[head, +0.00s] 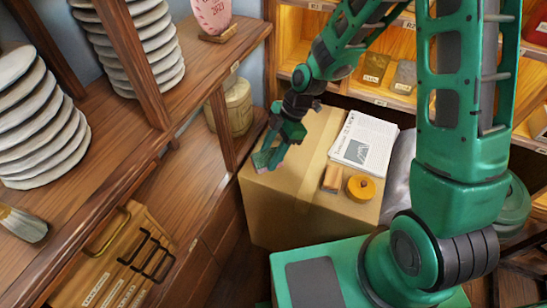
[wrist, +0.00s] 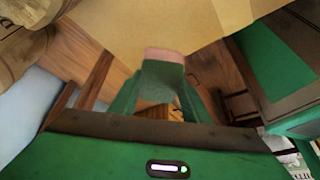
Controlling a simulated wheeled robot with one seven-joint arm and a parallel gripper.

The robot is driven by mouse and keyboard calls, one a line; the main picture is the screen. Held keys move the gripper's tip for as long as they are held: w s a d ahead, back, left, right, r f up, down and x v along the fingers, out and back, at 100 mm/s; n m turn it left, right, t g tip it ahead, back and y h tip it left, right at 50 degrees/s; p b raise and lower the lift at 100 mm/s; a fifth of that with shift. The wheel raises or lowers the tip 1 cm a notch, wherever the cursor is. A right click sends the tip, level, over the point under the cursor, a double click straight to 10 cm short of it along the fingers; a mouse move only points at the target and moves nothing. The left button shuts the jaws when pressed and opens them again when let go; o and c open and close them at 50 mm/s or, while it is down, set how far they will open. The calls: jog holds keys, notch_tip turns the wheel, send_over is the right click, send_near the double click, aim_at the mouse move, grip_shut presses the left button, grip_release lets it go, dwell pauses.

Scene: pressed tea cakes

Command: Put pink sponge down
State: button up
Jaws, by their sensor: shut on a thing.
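My gripper (head: 272,157) is shut on the pink sponge (head: 261,161), at the left edge of the cardboard box (head: 275,217) top. In the wrist view the sponge (wrist: 163,55) shows a pink end and a green face between the two green fingers of my gripper (wrist: 158,90). The box top (wrist: 170,20) fills the upper part of that view. I cannot tell whether the sponge touches the box.
On the box lie a newspaper (head: 364,142), a small wooden block (head: 332,179) and a round yellow object (head: 361,188). The box top's front left is bare.

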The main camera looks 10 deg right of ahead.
jog(key=w+d+f, duration=0.2)
jog(key=shift+w+f, duration=0.1)
jog(key=shift+w, duration=0.3)
jog(key=shift+f, duration=1.95)
jog(key=o, duration=1.4)
jog(key=v, duration=1.2)
jog(key=shift+d, duration=0.15)
